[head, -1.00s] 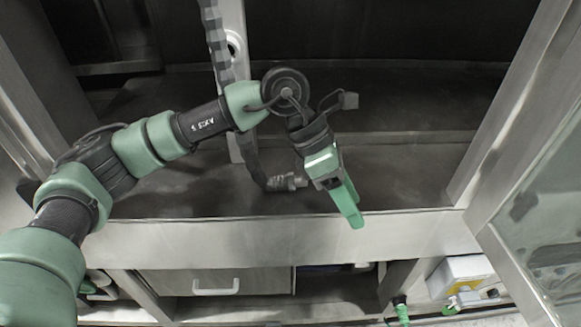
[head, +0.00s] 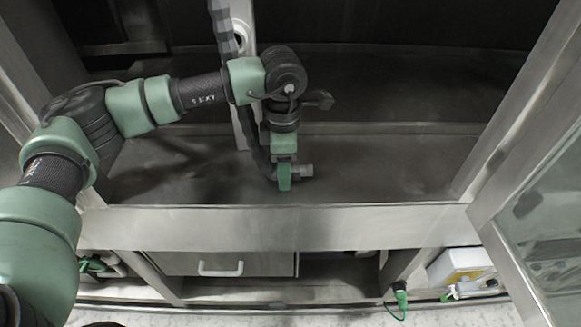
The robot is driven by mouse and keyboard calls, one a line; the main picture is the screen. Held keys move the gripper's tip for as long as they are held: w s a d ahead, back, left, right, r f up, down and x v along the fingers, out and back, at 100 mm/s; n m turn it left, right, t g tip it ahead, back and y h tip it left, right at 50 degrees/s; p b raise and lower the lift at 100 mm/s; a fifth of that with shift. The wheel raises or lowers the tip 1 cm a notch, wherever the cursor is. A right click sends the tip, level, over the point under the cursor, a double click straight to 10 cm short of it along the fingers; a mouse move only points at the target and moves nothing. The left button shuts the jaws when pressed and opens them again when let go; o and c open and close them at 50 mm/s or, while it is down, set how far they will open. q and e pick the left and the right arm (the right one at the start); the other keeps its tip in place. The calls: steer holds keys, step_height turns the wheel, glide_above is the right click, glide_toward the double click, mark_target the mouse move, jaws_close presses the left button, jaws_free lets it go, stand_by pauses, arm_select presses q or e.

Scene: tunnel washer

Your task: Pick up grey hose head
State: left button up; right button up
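The grey hose head (head: 306,171) lies low in the dark washer bay, at the end of a dark ribbed hose (head: 224,32) that hangs down behind my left arm. My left gripper (head: 284,186) points down at the hose end, just left of the hose head's tip. Its green fingers overlap the hose end and hide part of it. The fingers are seen edge-on, so I cannot tell whether they are open or shut, or whether they touch the hose. My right gripper is not in view.
A metal front ledge (head: 350,228) runs along the bay just below the gripper. Metal posts stand at the left and right, with a glass door (head: 545,215) at the right. Below are a drawer with a white handle (head: 221,269) and a white-yellow box (head: 460,266). The bay floor to the right is clear.

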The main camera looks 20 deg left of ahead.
arm_select(q)
jaws_close()
stand_by(1.2)
